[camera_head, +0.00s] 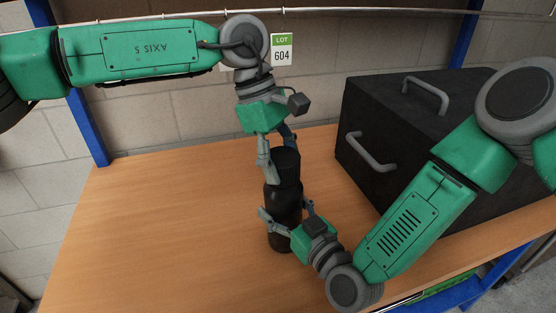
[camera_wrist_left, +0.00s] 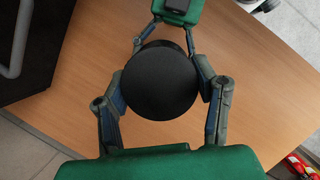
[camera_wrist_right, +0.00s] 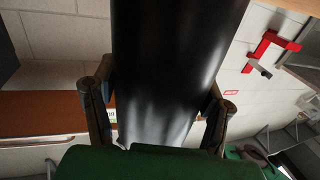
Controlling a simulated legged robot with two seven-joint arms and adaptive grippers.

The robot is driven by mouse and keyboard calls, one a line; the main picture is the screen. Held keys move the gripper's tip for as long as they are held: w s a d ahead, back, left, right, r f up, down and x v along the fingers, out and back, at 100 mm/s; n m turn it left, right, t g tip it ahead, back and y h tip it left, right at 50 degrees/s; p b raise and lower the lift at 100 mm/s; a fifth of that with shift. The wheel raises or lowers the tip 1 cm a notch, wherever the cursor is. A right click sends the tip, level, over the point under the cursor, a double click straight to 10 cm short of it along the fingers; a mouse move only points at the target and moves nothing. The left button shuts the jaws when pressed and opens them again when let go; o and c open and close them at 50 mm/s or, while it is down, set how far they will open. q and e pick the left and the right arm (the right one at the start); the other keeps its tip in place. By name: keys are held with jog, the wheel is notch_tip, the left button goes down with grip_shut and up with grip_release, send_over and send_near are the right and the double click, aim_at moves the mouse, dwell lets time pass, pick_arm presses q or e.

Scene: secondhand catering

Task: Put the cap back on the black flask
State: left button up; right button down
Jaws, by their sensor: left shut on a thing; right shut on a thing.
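The black flask (camera_head: 284,205) stands upright on the wooden table. My right gripper (camera_head: 287,213) is shut around its body from the front right; the dark glossy body fills the middle of the right wrist view (camera_wrist_right: 170,60) between the fingers. The black cap (camera_head: 286,162) is at the top of the flask, in line with it. My left gripper (camera_head: 280,172) comes from above and is shut on the cap. In the left wrist view the cap's round top (camera_wrist_left: 160,80) hides the flask below. I cannot tell whether the cap is fully seated.
A large black case (camera_head: 390,130) with grey handles stands to the right, close behind my right arm. The wooden tabletop (camera_head: 160,220) is clear on the left. A lot 604 tag (camera_head: 282,50) hangs at the back, before a block wall.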

pick_arm(q)
jog(key=m+g+y, duration=0.1)
jog(key=m, duration=0.3)
jog(key=shift+f, duration=0.2)
jog(key=m+y, duration=0.1)
jog(key=m, duration=0.1)
jog(key=shift+m+g, duration=0.3)
jog(key=shift+m, duration=0.1)
jog(key=m, duration=0.2)
jog(key=a+m+y, duration=0.1)
jog(key=m, duration=0.1)
jog(key=m+y, duration=0.1)
jog(key=m, duration=0.1)
jog(key=shift+w+a+f, duration=0.1)
jog(key=shift+w+a, duration=0.15)
jog(key=shift+a, duration=0.1)
jog(key=m, duration=0.2)
jog(key=m+y, duration=0.1)
jog(key=m, duration=0.1)
jog(key=shift+w+a+m+y, duration=0.15)
jog(key=shift+w+m+y, duration=0.05)
jog(key=shift+m+y, duration=0.1)
jog(key=m, duration=0.3)
jog(key=m+t+y, duration=0.1)
jog(key=shift+w+m, duration=0.3)
jog(key=o, duration=1.2)
jog(key=shift+d, duration=0.25)
